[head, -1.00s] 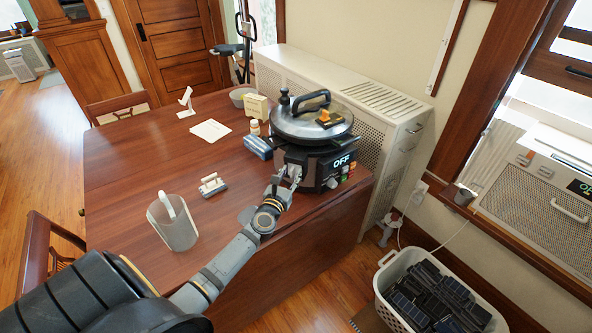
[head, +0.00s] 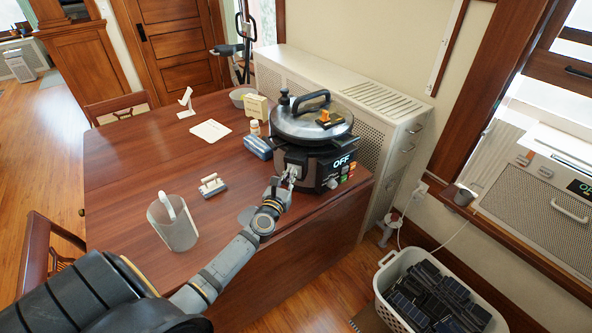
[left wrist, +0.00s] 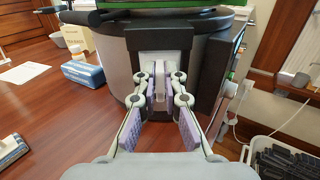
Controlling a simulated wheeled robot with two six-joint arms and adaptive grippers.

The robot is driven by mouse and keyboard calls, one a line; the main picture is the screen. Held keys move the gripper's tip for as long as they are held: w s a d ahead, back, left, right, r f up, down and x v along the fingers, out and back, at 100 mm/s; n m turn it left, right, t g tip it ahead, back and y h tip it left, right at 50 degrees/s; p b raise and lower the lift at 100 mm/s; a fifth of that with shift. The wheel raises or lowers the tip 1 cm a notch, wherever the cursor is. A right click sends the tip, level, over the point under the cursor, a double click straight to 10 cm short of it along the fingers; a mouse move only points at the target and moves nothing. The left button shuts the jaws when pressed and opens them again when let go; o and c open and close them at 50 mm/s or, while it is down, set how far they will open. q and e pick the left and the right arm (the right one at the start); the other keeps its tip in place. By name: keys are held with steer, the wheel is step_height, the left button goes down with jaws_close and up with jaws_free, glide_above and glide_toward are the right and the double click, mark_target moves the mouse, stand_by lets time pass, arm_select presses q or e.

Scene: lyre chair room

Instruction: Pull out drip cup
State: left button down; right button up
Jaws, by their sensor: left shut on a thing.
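The dark pressure cooker (head: 311,137) with a steel lid and an "OFF" display stands at the table's right end. The drip cup (left wrist: 160,70) is a pale grey piece with a small tab, set in the cooker's dark front housing. My left gripper (head: 287,180) is low at the cooker's front. In the left wrist view the gripper (left wrist: 161,88) has its two fingers on either side of the cup's tab, shut on it. The cup is still in the housing, and its inner part is hidden. My right gripper is not in view.
The wooden table (head: 125,178) also bears a grey pitcher (head: 174,230), a white-handled brush (head: 213,186), a blue pack (head: 258,147) and a yellow box (head: 256,107). A white basket of dark items (head: 385,278) stands on the floor at right. The table's front edge lies under my arm.

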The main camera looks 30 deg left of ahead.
arm_select(q)
steer(key=shift+s+d, duration=0.15)
steer(key=shift+s, duration=0.35)
stand_by(0.3)
steer(key=v, duration=0.4)
steer(key=shift+s, duration=0.3)
stand_by(0.4)
steer(key=shift+r, duration=0.1)
steer(key=shift+s+d+r+p, duration=0.2)
steer(key=shift+s+r+p, duration=0.3)
steer(key=shift+s, duration=0.25)
steer(key=shift+s+d+r+p, duration=0.15)
steer(key=shift+s+r+p, duration=0.35)
steer(key=shift+s, duration=0.25)
